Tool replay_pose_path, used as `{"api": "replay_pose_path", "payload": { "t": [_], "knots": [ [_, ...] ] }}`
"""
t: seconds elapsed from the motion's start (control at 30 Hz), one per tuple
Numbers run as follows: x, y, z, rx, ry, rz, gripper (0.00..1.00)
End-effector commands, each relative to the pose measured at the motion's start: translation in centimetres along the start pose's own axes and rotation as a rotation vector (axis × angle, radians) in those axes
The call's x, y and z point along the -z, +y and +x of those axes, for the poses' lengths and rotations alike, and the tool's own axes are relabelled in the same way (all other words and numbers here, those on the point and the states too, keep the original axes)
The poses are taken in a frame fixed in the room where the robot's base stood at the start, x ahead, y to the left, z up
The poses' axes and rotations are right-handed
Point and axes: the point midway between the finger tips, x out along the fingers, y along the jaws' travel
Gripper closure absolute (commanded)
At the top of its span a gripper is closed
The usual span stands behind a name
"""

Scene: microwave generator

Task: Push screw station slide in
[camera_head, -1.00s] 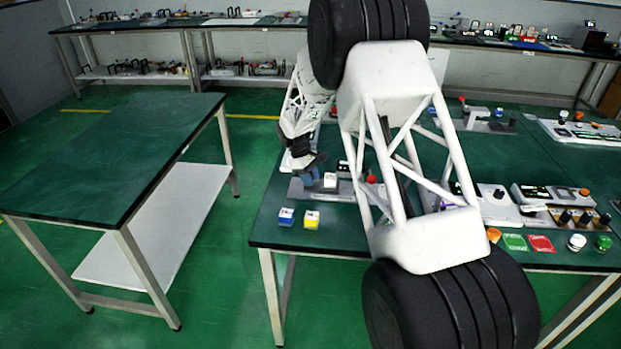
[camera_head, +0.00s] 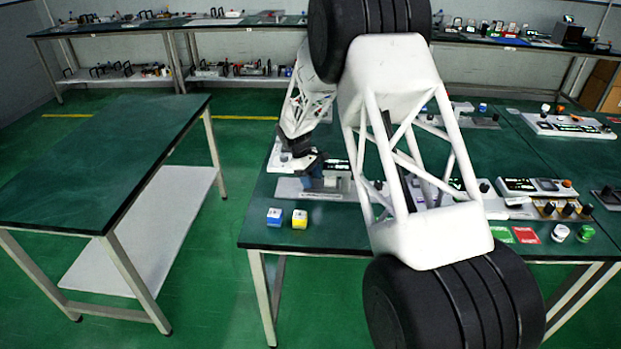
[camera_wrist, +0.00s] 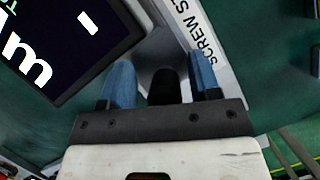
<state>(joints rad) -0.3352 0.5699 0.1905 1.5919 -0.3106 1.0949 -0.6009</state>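The screw station (camera_head: 290,189) is a light grey plate near the left end of the right-hand table. Its white label beginning "SCREW ST" (camera_wrist: 195,35) shows in the wrist view, partly cut off. My gripper (camera_head: 313,182) is low over the station, at its white block (camera_head: 331,182). In the wrist view my gripper (camera_wrist: 162,80) has its two blue fingers apart. A dark cylindrical part (camera_wrist: 165,88) shows between them, nearer the right finger; I cannot tell whether they touch. A grey surface lies beyond it. The slide itself is not clearly visible.
A dark display (camera_wrist: 60,45) lies close left of the fingers in the wrist view. More control panels (camera_head: 535,187) stand to the right. The left table (camera_head: 110,160) is bare.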

Motion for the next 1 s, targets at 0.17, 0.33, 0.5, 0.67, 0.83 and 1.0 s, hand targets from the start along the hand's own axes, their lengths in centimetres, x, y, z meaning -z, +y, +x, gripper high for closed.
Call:
{"api": "replay_pose_path", "payload": {
  "t": [0.17,0.33,0.5,0.67,0.83,1.0],
  "knots": [
    [0.1,0.0,0.0,0.0,0.001,0.0,0.43],
    [0.1,-0.1,-0.4,-0.001,0.001,0.0,0.43],
    [0.1,0.0,-1.6,-0.001,0.002,0.0,0.43],
    [0.1,0.0,-3.5,-0.001,0.002,0.0,0.43],
    [0.1,0.0,-5.7,-0.001,0.002,0.0,0.43],
    [0.1,0.0,-7.2,-0.001,0.001,0.0,0.43]
  ]
}}
